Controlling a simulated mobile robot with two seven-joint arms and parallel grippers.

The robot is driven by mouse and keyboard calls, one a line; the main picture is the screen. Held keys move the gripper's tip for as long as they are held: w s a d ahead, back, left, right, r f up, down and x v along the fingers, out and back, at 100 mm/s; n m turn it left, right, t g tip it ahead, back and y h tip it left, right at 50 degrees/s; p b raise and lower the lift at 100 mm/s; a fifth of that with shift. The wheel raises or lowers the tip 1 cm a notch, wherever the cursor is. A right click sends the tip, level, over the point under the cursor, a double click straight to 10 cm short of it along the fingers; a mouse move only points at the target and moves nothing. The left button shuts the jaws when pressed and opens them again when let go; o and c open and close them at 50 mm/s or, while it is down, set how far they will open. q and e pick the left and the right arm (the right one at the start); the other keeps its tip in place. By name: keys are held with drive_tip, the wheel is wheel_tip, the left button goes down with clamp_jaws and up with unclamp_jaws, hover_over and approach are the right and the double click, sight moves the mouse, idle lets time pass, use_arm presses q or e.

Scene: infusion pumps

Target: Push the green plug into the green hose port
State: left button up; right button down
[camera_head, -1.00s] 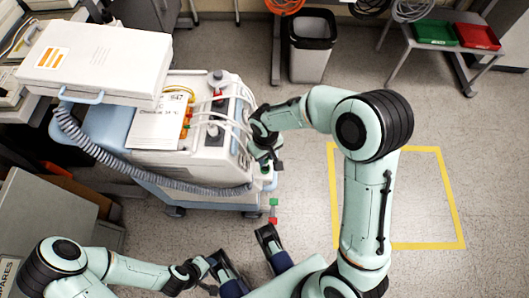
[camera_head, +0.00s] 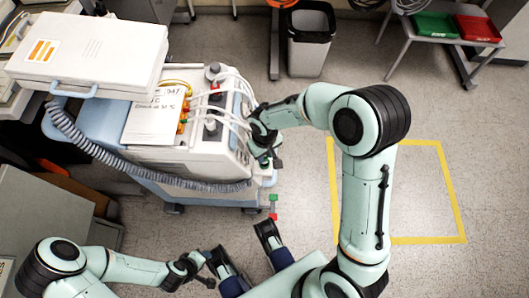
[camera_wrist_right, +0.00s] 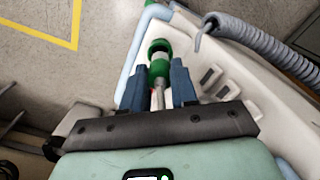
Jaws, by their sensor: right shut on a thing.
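My right gripper (camera_head: 268,157) is at the right end of the white pump cart (camera_head: 205,165). In the right wrist view its blue fingers (camera_wrist_right: 158,88) are shut around a pale stem below a green plug (camera_wrist_right: 158,69). A green ring (camera_wrist_right: 159,46) is just beyond the plug, in line with it, with a pale band between. I cannot tell whether the ring is the hose port or how far the plug is in. My left gripper (camera_head: 203,266) is low in the head view, away from the cart; its jaws are too small to read.
A small green and red piece (camera_head: 273,206) shows just below the cart's end. A bin (camera_head: 311,38) and a table with trays (camera_head: 435,27) stand behind. Floor at right is clear.

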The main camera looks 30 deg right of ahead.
use_arm(q)
drive_tip(key=shift+f+b, duration=0.9)
drive_tip(key=shift+f, duration=0.25)
use_arm(e)
drive_tip(key=shift+f, duration=1.6)
drive_tip(key=c, duration=0.8)
unclamp_jaws()
drive_tip(key=shift+r, duration=0.1)
use_arm(q)
drive_tip(key=shift+g, duration=0.5)
drive_tip(key=s+r+p, duration=0.1)
drive_tip(key=s+d+r+p, duration=0.1)
drive_tip(key=r, duration=0.1)
drive_tip(key=r+p, duration=0.1)
drive_tip(key=p, duration=0.1)
drive_tip(key=shift+s+d+r, duration=0.15)
drive_tip(key=shift+s+r, duration=0.2)
drive_tip(key=shift+s, duration=0.05)
use_arm(e)
wheel_tip(320, 180, up, 14)
drive_tip(key=shift+f, duration=0.25)
use_arm(q)
drive_tip(key=shift+s, duration=0.1)
use_arm(e)
drive_tip(key=shift+s, duration=0.1)
